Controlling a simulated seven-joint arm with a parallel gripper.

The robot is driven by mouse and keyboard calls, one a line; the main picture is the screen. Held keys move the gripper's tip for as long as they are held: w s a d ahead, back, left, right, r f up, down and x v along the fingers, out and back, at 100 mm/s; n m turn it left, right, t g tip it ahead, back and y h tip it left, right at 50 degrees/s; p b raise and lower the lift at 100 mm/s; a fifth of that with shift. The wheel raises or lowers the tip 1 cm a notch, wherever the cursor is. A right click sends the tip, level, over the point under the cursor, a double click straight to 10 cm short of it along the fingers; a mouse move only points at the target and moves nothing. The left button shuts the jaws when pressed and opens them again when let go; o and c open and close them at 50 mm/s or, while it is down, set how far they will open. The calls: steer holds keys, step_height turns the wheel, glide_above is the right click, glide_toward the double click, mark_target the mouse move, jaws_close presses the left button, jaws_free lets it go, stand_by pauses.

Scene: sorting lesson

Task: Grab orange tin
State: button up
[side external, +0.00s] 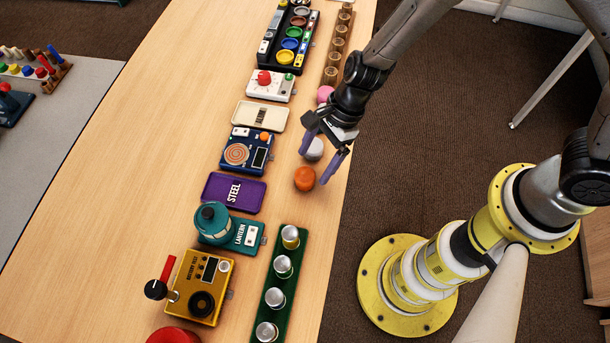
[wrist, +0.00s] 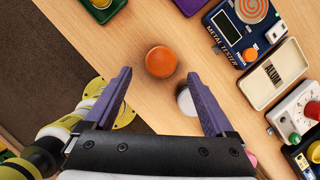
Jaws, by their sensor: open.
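The orange tin (side external: 305,179) is a short round tin standing on the wooden table near its right edge. It also shows in the wrist view (wrist: 160,62), ahead of and roughly between my fingertips. My gripper (side external: 324,161) is open and empty, its purple fingers pointing down. In the side view it is just above and behind the orange tin. In the wrist view the two fingers (wrist: 160,80) are spread wide, with the tin apart from both. A silver-white tin (side external: 314,149) stands close behind the orange one, partly beside my right finger in the wrist view (wrist: 186,101).
The blue metal tester (side external: 246,150), a cream tray (side external: 261,116) and a purple steel tray (side external: 233,193) lie left of the tins. A pink tin (side external: 325,94) is behind my gripper. A green rack (side external: 270,303) with several metal tins is in front.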

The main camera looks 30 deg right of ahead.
mark_target(308, 173)
steer(key=x, duration=0.5)
steer(key=shift+f, duration=0.1)
steer(key=shift+w, duration=0.1)
jaws_close()
